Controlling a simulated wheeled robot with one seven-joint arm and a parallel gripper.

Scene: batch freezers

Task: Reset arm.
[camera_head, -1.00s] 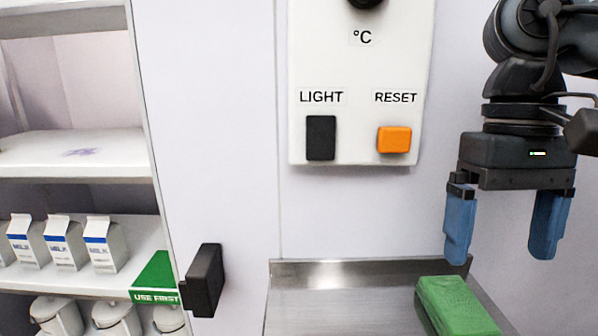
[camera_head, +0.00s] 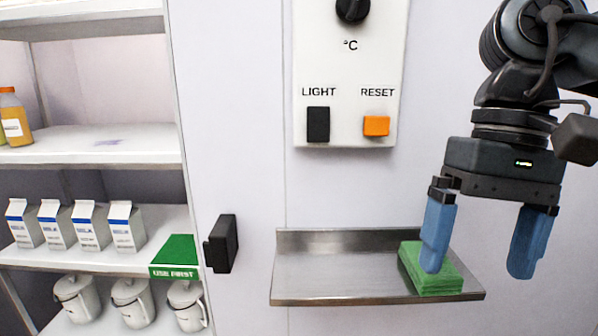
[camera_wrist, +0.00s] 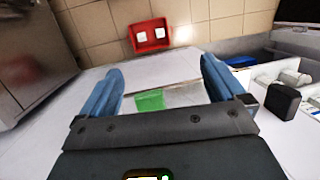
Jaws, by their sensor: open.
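My gripper (camera_head: 480,245) hangs at the right of the head view with its two blue fingers spread apart and nothing between them. In the wrist view my gripper (camera_wrist: 160,85) is also open. Its left finger overlaps a green block (camera_head: 430,270) in the head view; I cannot tell whether they touch. The green block lies at the right end of a metal shelf (camera_head: 335,280). In the wrist view the green block (camera_wrist: 150,100) shows beyond the gap between the fingers.
A white panel with a LIGHT switch (camera_head: 318,124), an orange RESET button (camera_head: 376,126) and a black knob (camera_head: 352,9) is on the wall. A black handle (camera_head: 222,243) sticks out. Shelves at left hold milk cartons (camera_head: 124,227) and white lidded pots (camera_head: 132,300).

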